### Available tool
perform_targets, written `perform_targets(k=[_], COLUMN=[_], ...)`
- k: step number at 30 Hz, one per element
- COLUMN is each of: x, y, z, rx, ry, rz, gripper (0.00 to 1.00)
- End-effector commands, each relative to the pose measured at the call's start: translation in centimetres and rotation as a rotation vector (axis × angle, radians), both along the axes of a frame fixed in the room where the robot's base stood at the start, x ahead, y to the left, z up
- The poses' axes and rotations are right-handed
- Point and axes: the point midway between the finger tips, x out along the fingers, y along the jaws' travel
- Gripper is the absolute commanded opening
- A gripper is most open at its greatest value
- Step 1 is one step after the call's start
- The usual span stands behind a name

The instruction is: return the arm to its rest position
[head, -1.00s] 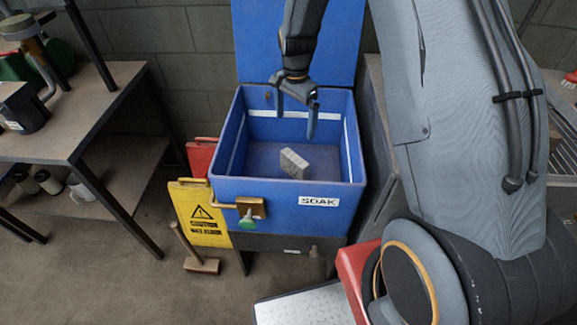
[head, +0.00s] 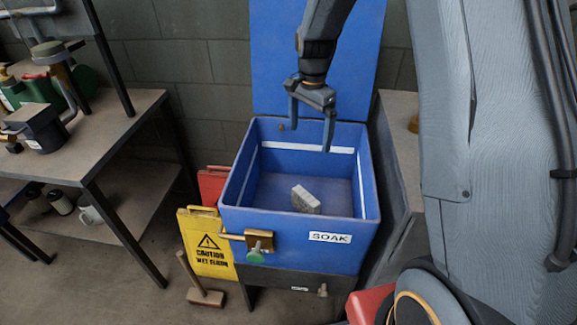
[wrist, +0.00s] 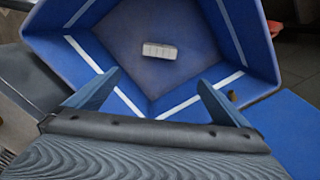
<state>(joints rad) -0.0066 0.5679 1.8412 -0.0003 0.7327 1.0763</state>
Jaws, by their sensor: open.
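My gripper (head: 310,130) is open and empty above the blue bin in the head view. Its two fingers point down, apart from each other. In the wrist view my gripper (wrist: 147,92) also shows with its fingers spread and nothing between them. A light grey hollow brick (head: 305,199) lies on the floor of the bin, well below the fingers. The brick (wrist: 159,50) also shows in the wrist view, beyond the fingertips.
The blue bin (head: 275,225) is labelled SOAK and its lid (head: 285,60) stands open behind it. A yellow caution sign (head: 208,245) and a brush (head: 203,293) stand at its left. A cluttered workbench (head: 125,130) is at the far left.

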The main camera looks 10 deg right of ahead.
Motion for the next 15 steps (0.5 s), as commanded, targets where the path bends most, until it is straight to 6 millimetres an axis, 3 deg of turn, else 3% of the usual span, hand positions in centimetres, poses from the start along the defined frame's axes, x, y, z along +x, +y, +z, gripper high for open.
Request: perform_targets(k=[5,8,11,15], x=[-0.3,-1.9,-5.2,-11.5], y=[0.0,0.0,-0.1,-0.2], z=[0.2,0.8,1.8,3.2], rx=[0.000,0.000,-0.001,-0.006], ry=[-0.001,-0.006,-0.013,-0.025], rz=[0.015,0.085,0.230,0.500], gripper=[1.00,1.00,1.00,1.00])
